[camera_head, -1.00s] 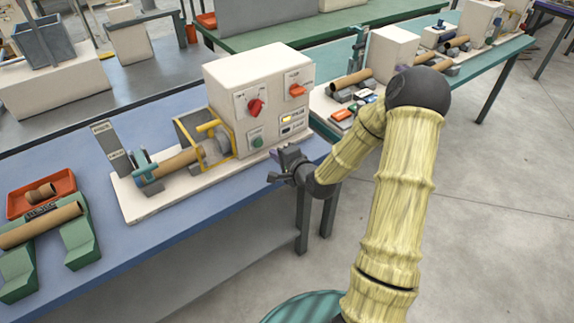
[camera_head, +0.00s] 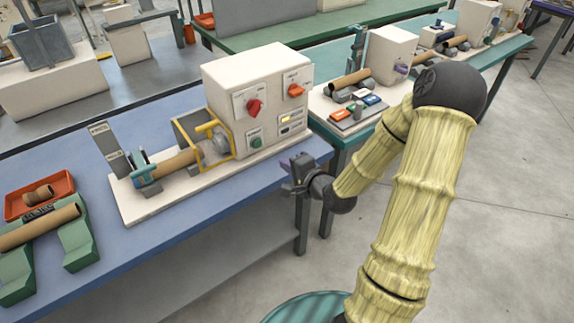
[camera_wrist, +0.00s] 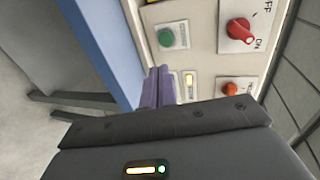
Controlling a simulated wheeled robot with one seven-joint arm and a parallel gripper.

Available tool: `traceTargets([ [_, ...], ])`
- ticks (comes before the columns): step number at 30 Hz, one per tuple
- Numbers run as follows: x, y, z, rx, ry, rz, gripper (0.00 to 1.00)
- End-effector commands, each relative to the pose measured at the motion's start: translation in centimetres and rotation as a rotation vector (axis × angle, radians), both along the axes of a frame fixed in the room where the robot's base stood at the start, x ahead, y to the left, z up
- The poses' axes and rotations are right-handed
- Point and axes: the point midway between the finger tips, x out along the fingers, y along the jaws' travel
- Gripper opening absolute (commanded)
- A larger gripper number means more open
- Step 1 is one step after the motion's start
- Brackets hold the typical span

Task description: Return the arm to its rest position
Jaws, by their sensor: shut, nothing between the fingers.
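My gripper (camera_head: 290,190) is at the right front edge of the blue table, in front of the winder's control box (camera_head: 258,95) and apart from it. Its purple fingers (camera_wrist: 158,88) are together and empty in the wrist view. The winder carries a brown tube (camera_head: 176,163) between a teal clamp and a grey chuck behind a yellow guard (camera_head: 211,128). The box has a red knob (camera_head: 253,107), an orange knob (camera_head: 295,90) and a green button (camera_head: 256,142). In the wrist view the red knob (camera_wrist: 239,29) and green button (camera_wrist: 166,38) also show.
The blue table (camera_head: 200,218) holds a green cradle (camera_head: 77,242) with a brown tube and an orange tray (camera_head: 62,183) on the left. A second bench (camera_head: 500,48) with another machine and a tray of coloured blocks stands behind my arm. Open floor (camera_head: 505,200) lies on the right.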

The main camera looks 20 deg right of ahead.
Motion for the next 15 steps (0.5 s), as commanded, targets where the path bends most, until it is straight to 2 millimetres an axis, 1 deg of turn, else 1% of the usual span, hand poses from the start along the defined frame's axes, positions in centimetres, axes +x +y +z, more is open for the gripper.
traceTargets([
  [8, 0.0, -0.1, 0.0, -0.003, 0.001, -0.001, 0.00],
  [10, -0.1, 0.0, 0.1, -0.027, 0.011, 0.008, 0.00],
  [13, -0.5, 0.5, 0.3, -0.120, 0.049, 0.043, 0.00],
  [15, -1.0, 1.0, 0.5, -0.233, 0.096, 0.086, 0.00],
])
